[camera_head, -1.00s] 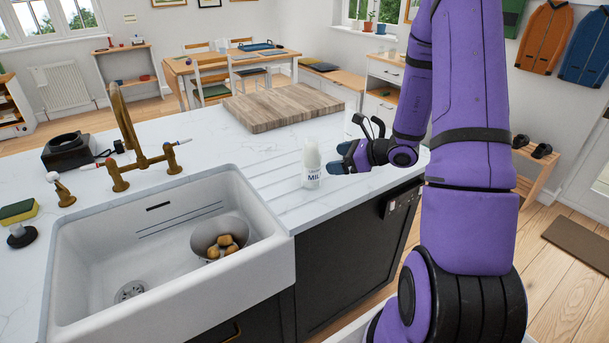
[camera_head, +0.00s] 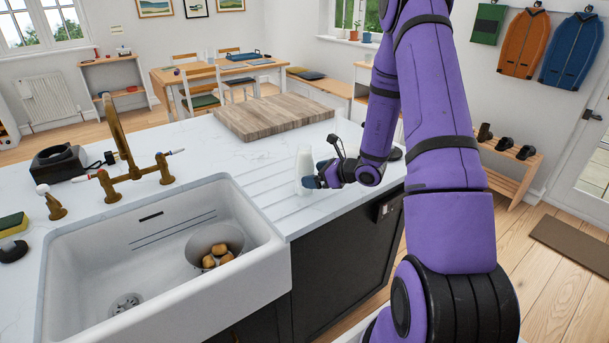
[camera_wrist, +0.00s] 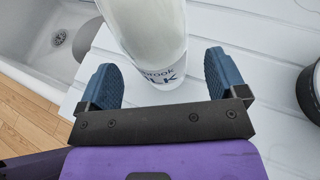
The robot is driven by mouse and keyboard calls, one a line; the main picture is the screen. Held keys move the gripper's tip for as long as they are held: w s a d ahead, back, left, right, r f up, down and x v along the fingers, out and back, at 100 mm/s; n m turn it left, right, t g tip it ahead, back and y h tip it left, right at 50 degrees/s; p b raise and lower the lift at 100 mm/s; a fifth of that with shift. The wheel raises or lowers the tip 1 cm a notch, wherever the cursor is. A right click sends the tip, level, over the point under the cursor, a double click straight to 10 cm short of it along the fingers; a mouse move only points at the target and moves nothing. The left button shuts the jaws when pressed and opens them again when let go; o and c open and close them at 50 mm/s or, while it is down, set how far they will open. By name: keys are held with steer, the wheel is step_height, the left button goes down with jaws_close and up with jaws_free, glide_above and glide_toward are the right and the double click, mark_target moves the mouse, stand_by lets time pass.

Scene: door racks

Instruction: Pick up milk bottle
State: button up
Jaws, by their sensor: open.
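In the wrist view the bottle (camera_wrist: 150,45) stands between the two blue fingertips of my gripper (camera_wrist: 162,80), with a gap visible on both sides. The fingers are open. The bottle's top is cut off at the frame's upper edge in the wrist view.
The white sink (camera_head: 262,262) lies left of the bottle, with a bowl (camera_head: 200,243) of brown potatoes in it. A brass tap (camera_head: 120,140) stands behind the sink. A wooden board (camera_head: 273,117) lies behind the bottle. A dark round object (camera_wrist: 310,92) is right of the gripper.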

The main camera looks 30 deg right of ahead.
mark_target(313, 164)
steer(key=x, duration=0.3)
steer(key=shift+w+a, duration=0.1)
steer(key=shift+w, duration=0.05)
steer(key=c, duration=1.3)
steer(key=shift+r, duration=0.25)
steer(key=shift+c, duration=0.2)
steer(key=shift+r, duration=1.55)
steer(key=s+d, duration=0.2)
steer(key=s, duration=0.5)
steer(key=s+d+r, duration=0.1)
steer(key=s+d, duration=0.1)
steer(key=s, duration=0.6)
steer(key=shift+d+r, duration=0.2)
steer(key=shift+d, duration=0.1)
steer(key=shift+s, duration=0.15)
